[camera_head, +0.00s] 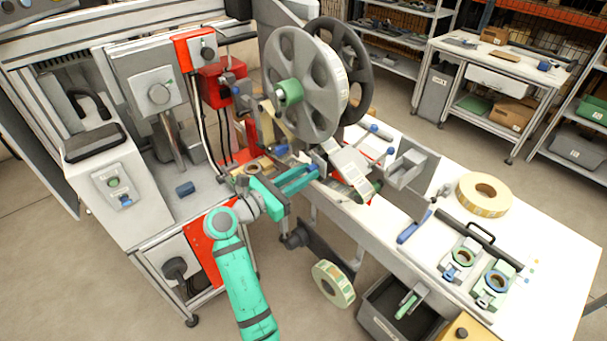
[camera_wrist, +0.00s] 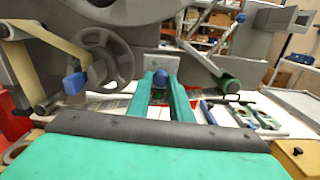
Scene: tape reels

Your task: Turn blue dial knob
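In the head view my gripper (camera_head: 313,172) reaches in beneath the large grey reel, at the tape machine. There the knob at its tips is hidden or too small to make out.
The large grey reel (camera_head: 296,85) stands above my gripper. Another blue knob (camera_wrist: 75,83) is at the left in the wrist view. A tape roll (camera_head: 485,195) and green-blue fixtures (camera_head: 493,286) lie on the white table (camera_head: 553,238). A grey bin (camera_head: 385,327) stands below.

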